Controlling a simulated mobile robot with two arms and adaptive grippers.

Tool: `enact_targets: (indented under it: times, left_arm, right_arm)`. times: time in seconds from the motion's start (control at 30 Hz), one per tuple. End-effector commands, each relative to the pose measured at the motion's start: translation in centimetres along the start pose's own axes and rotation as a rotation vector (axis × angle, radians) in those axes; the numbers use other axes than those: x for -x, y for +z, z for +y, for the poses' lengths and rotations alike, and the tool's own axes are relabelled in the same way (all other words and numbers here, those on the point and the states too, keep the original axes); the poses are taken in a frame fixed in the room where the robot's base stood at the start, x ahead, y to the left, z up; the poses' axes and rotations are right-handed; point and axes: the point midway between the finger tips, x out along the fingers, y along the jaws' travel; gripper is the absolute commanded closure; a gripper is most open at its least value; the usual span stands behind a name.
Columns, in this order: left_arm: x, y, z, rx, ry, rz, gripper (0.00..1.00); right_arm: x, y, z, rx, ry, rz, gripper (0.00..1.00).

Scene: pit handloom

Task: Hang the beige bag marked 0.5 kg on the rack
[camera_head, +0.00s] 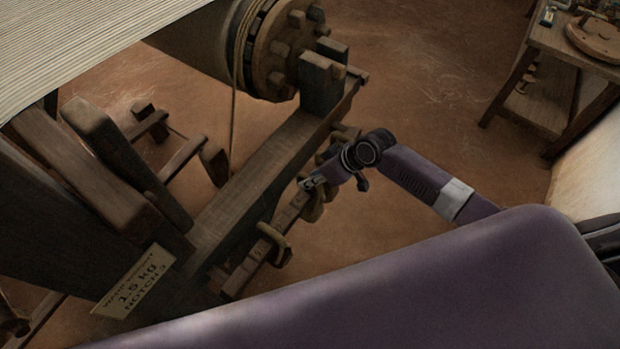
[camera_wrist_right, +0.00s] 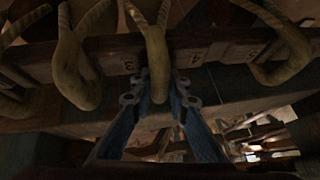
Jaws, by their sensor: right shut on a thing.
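The rack (camera_head: 240,272) is a wooden rail with curved light-brown hooks, along the loom's right side. In the right wrist view, the rail (camera_wrist_right: 220,48) carries small painted numbers. My right gripper (camera_head: 309,183) is at the far part of the rail. In the wrist view its two blue fingers (camera_wrist_right: 160,100) stand on either side of the lower end of a middle curved hook-like piece (camera_wrist_right: 157,65) and close on it. I cannot tell whether this piece is a hook or part of something hung there. No beige bag or 0.5 kg mark can be made out. My left gripper is not in view.
The loom's thick beam (camera_head: 250,150) and round drum (camera_head: 280,50) stand close beyond the rail. A wooden table (camera_head: 560,45) is at the upper right. The brown floor between is clear.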

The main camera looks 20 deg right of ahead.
Motion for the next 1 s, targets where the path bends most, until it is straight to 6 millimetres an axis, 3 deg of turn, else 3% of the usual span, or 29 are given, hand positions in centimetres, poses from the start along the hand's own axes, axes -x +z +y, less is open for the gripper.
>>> enact_targets:
  times: [0.4, 0.43, 0.6, 1.0]
  left_arm:
    - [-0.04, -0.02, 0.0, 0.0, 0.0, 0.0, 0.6]
    - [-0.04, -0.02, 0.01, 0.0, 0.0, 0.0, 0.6]
    - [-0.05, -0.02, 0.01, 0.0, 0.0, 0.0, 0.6]
    - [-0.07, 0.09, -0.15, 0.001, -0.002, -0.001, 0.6]
  right_arm:
    - [-0.25, 0.02, 0.05, 0.001, 0.0, 0.003, 1.0]
    - [-0.26, 0.03, 0.05, 0.001, 0.0, 0.003, 0.84]
    - [-0.28, 0.1, 0.05, 0.0, 0.0, 0.002, 0.65]
    - [0.16, 0.46, 0.15, 0.0, 0.001, -0.005, 0.65]
